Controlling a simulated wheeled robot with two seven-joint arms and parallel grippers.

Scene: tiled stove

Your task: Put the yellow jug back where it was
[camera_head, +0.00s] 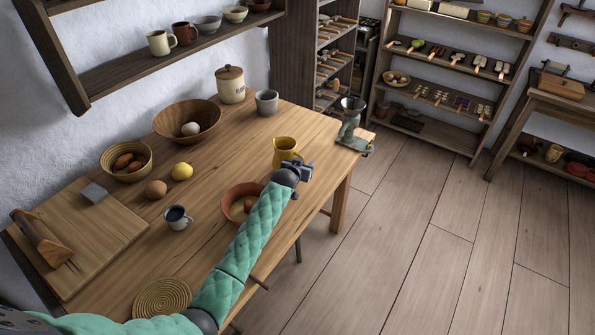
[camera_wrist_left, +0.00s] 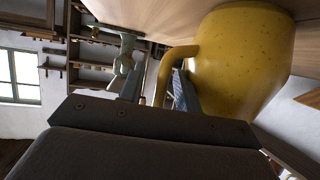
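The yellow jug (camera_head: 284,150) stands upright on the wooden table (camera_head: 225,150), near its right-hand edge. In the left wrist view the jug (camera_wrist_left: 240,60) fills the upper right, with its handle toward the gripper. My left gripper (camera_head: 299,167) is at the near side of the jug. In the left wrist view the fingers of the left gripper (camera_wrist_left: 158,90) are apart, with the handle between them. One finger lies between the handle and the jug's body, and a gap shows beside the other. My right gripper is not in view.
A terracotta bowl (camera_head: 231,203) lies beside my left arm. A green grinder (camera_head: 350,120) stands at the table's far right corner. A grey cup (camera_head: 266,102), lidded jar (camera_head: 231,86) and wooden bowl (camera_head: 187,120) stand farther back. Bare tabletop lies between them and the jug.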

